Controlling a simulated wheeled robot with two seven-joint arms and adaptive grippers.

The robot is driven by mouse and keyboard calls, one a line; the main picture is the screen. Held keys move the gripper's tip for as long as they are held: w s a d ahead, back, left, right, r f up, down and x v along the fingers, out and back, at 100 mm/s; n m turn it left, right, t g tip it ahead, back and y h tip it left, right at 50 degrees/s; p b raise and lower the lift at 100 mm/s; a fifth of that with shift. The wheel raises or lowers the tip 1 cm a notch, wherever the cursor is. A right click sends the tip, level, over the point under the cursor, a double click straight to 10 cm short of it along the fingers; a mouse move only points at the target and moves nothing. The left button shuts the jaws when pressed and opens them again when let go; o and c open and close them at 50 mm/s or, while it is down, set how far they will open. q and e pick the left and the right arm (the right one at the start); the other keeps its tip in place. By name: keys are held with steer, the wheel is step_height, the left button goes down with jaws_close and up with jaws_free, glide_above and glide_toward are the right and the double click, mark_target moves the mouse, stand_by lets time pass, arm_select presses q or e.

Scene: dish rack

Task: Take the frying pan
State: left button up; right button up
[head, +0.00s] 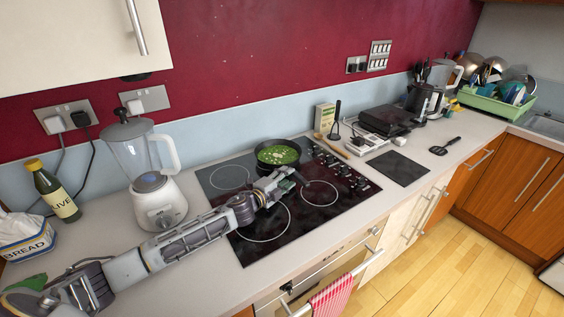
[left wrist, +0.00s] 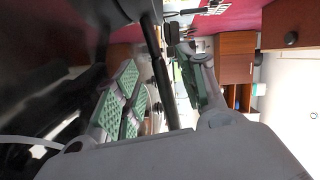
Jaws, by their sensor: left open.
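The black frying pan (head: 261,162) sits on the back part of the glass hob (head: 345,203), with green food (head: 279,155) in it. My left gripper (head: 284,183) is low over the hob, just in front of the pan. In the left wrist view a dark bar that looks like the pan's handle (left wrist: 158,75) runs between the green-padded fingers of my left gripper (left wrist: 160,82). The fingers are apart, with a gap on each side of the bar. In the head view the gripper hides the handle. My right gripper is not in view.
A blender (head: 155,190) stands left of the hob, close behind my left arm. An olive bottle (head: 55,192) and a bread bag (head: 24,236) are further left. A box (head: 324,118) stands behind the hob. A black spatula (head: 445,146) and a green dish rack (head: 494,105) are to the right.

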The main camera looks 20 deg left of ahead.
mark_target(292, 175)
arm_select(q)
steer(key=shift+x, duration=1.5)
steer(key=shift+w+d+f+p, duration=0.1)
steer(key=shift+w+d+p, duration=0.2)
steer(key=shift+w, duration=0.35)
steer(key=shift+w+d, duration=0.15)
steer(key=shift+w, duration=0.2)
steer(key=shift+f, duration=0.1)
steer(key=c, duration=0.4)
jaws_close()
steer(key=shift+w+r, duration=0.1)
steer(key=shift+r, duration=0.15)
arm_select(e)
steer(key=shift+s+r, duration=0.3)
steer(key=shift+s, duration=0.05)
